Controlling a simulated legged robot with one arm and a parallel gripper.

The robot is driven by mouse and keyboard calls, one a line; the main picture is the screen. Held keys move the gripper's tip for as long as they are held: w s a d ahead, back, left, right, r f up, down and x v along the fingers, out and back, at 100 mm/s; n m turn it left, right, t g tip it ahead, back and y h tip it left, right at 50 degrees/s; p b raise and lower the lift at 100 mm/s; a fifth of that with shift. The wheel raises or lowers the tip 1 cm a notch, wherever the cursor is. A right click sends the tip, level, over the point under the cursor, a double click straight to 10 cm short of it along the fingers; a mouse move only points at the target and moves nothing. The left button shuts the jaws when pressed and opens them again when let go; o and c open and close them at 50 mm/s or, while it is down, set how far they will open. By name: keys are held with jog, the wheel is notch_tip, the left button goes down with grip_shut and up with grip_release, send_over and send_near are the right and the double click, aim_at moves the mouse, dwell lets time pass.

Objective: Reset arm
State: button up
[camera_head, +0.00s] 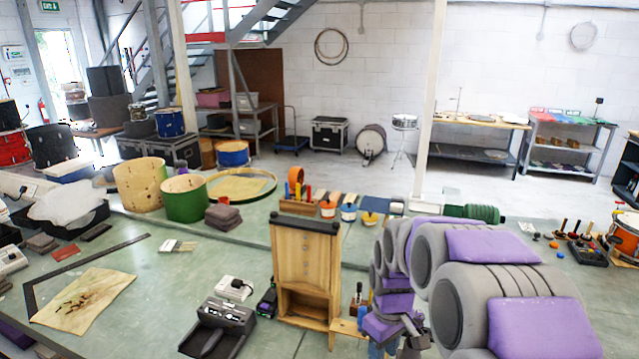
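My grey and purple arm fills the lower right of the head view, folded over the bench (330,259). Its big links stretch from the right edge towards the middle, and the thinner wrist part hangs down beside the wooden cabinet (303,262). My gripper (408,338) seems to be at the bottom edge of the picture, just right of the cabinet. It is small, partly cut off and mixed with the arm's own parts, so whether it is open or shut does not show. I see nothing clearly held in it.
A dark box-shaped device (218,328) stands left of the cabinet. A wooden tool caddy (299,207) and several small pots stand behind it. Drum shells (140,184) sit at the back left. Small hand tools (577,241) stand at the right.

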jog(key=s+m+g+b, duration=0.1)
jog(key=s+m+b, duration=0.3)
jog(key=s, duration=2.6)
jog(key=m, duration=0.3)
jog(key=shift+d+r, duration=0.25)
jog(key=shift+r, duration=0.05)
